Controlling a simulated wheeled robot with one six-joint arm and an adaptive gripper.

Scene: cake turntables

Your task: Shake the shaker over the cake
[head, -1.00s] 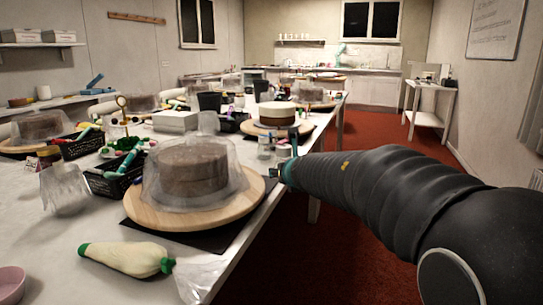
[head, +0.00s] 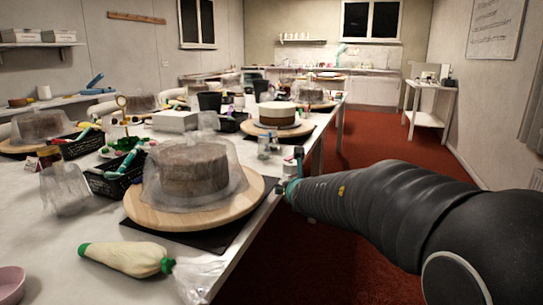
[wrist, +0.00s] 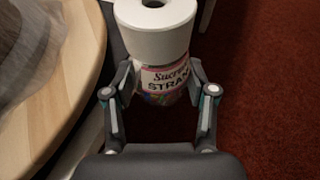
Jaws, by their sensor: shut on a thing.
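The shaker (wrist: 165,80) has a wide white top with a dark hole and a pink label with dark lettering. My gripper (wrist: 161,92) is shut on it, one finger on each side. In the head view my gripper (head: 291,182) is just right of the near turntable, by the table's right edge. The near brown cake (head: 193,170) sits under a clear, crumpled-looking cover (head: 236,180) on a round wooden turntable (head: 150,217). The turntable rim also shows at the left of the wrist view (wrist: 85,75). The shaker is beside the turntable, not above the cake.
A cream piping bag (head: 125,257) lies in front of the turntable. Black baskets (head: 112,183) with coloured tools stand to its left. Another cake (head: 277,114) and small jars (head: 264,146) stand behind. Red floor (head: 370,140) is open right of the table.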

